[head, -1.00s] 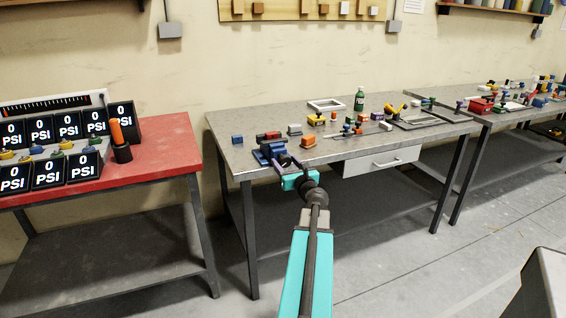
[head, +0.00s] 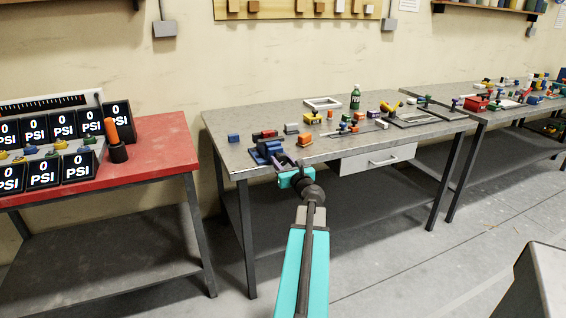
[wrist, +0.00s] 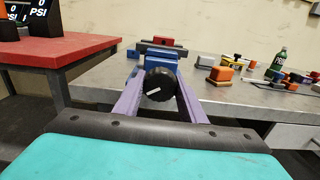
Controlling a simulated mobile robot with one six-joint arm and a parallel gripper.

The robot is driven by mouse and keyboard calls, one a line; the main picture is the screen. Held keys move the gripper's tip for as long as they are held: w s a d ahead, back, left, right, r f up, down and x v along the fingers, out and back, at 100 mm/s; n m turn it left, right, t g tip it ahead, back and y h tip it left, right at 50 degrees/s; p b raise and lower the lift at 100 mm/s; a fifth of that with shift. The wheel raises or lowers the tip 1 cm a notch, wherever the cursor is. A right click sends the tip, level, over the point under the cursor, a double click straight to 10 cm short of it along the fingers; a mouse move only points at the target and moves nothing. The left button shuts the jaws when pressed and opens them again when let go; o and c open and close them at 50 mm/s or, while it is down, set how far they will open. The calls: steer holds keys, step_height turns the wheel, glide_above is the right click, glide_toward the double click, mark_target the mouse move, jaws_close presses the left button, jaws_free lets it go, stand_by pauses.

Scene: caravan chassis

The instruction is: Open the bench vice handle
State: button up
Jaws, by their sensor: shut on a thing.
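The blue bench vice (head: 264,152) sits at the front left corner of the grey workbench (head: 232,152). In the wrist view the blue vice (wrist: 152,66) faces me, with a round black handle knob (wrist: 158,85) on its front. A slanted white mark shows on the knob's face. My gripper (head: 284,162) is at the vice's front, over the bench edge. Its two purple fingers, seen in the wrist view (wrist: 158,88), lie on the left and right of the knob and are shut on it. The fingertips' exact contact is partly hidden behind the knob.
Small coloured blocks and an orange-topped block (wrist: 221,75) stand near the vice, with a green bottle (head: 355,97) farther back. A red table (head: 150,150) with gauges stands left, across a gap. A drawer (head: 378,159) hangs under the bench to the right.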

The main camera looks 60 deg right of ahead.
steer(key=shift+f+n+b, duration=0.1)
steer(key=shift+n+b, duration=0.3)
steer(key=shift+b, duration=0.05)
steer(key=n+b, duration=0.2)
steer(key=b, duration=0.1)
steer(key=shift+f+n, duration=0.1)
steer(key=shift+n, duration=0.3)
steer(key=n+b, duration=0.3)
steer(key=b, duration=0.1)
steer(key=shift+n, duration=0.3)
steer(key=n+b, duration=0.3)
steer(key=shift+s+d+r, duration=0.1)
steer(key=shift+r, duration=0.1)
steer(key=shift+r+n+b, duration=0.1)
steer(key=shift+n+b, duration=0.3)
steer(key=shift+n, duration=0.1)
steer(key=shift+r, duration=0.1)
steer(key=o, duration=1)
steer(key=shift+o, duration=0.2)
